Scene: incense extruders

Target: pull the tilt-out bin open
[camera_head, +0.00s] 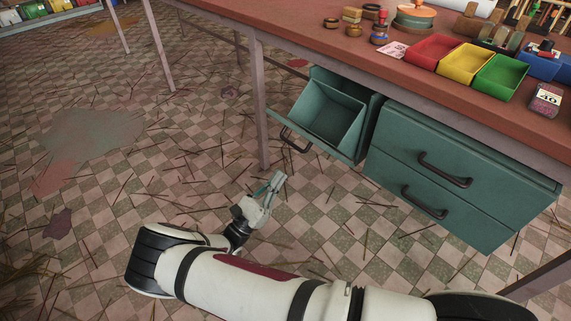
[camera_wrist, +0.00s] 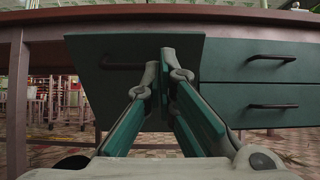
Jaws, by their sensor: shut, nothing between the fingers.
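The green tilt-out bin (camera_head: 327,118) under the table is tilted outward, and its empty inside shows from above. Its dark handle (camera_head: 294,142) is on the front panel, toward the lower left. In the wrist view the bin's front (camera_wrist: 105,85) leans toward me, with the handle (camera_wrist: 121,64) left of my fingers. My gripper (camera_head: 275,183) is shut and empty, in front of and below the bin, apart from the handle. In the wrist view my gripper's fingers (camera_wrist: 158,68) converge and cover the right part of the bin's front.
A green two-drawer cabinet (camera_head: 465,172) with dark handles hangs right of the bin. A table leg (camera_head: 260,105) stands left of it. Red (camera_head: 432,53), yellow (camera_head: 464,64) and green (camera_head: 499,77) trays sit on the tabletop. Thin sticks litter the open checkered floor.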

